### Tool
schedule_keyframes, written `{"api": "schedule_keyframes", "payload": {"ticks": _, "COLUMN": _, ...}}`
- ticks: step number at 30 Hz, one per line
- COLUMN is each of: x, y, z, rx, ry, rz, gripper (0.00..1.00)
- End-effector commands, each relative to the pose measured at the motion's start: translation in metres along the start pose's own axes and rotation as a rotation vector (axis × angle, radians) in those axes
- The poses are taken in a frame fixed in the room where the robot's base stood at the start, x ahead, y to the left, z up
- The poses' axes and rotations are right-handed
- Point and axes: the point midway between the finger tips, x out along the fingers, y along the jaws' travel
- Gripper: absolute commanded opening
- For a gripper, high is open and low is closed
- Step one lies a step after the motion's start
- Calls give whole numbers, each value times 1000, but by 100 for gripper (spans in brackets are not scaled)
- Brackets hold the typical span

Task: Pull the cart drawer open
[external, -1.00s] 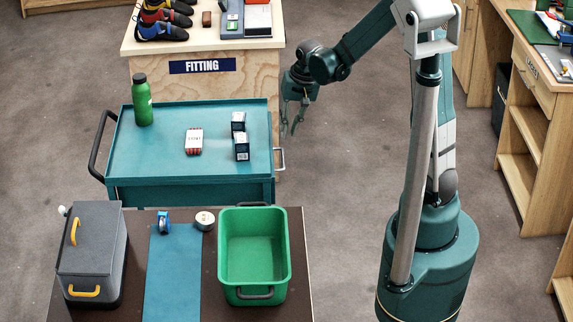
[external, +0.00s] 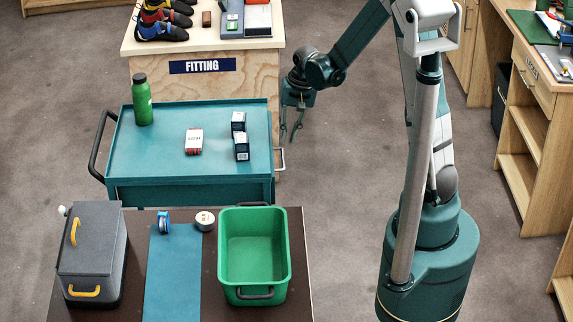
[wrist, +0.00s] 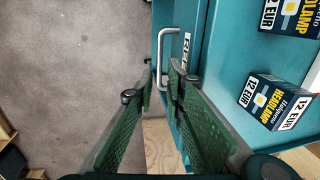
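The teal cart (external: 160,165) stands left of my arm. Its drawer handle (external: 281,160), a silver bar, sticks out from the cart's right side; this handle also shows in the wrist view (wrist: 160,60). A drawer front with a partly hidden white label (wrist: 186,48) lies behind the handle. My gripper (external: 290,140) is beside the cart's right edge, above the handle. In the wrist view my gripper (wrist: 161,76) has its two fingers apart, with nothing held, and the handle appears beyond and between the fingertips. Contact cannot be told.
On the cart top are a green bottle (external: 142,100), a red-and-white box (external: 194,141) and dark headlamp boxes (external: 242,147). A wooden fitting table (external: 205,95) stands behind. A front table holds a green bin (external: 253,283) and a grey case (external: 90,250). Floor right of the cart is clear.

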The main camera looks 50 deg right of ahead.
Motion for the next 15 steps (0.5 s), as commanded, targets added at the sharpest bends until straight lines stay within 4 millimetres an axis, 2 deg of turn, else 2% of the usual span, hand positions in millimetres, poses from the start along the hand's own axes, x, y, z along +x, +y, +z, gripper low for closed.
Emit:
{"api": "schedule_keyframes", "payload": {"ticks": 8, "x": 16, "y": 0, "z": 0, "rx": 0, "ry": 0, "rz": 0, "gripper": 13}}
{"api": "schedule_keyframes", "payload": {"ticks": 15, "x": 40, "y": 0, "z": 0, "rx": 0, "ry": 0, "rz": 0, "gripper": 13}}
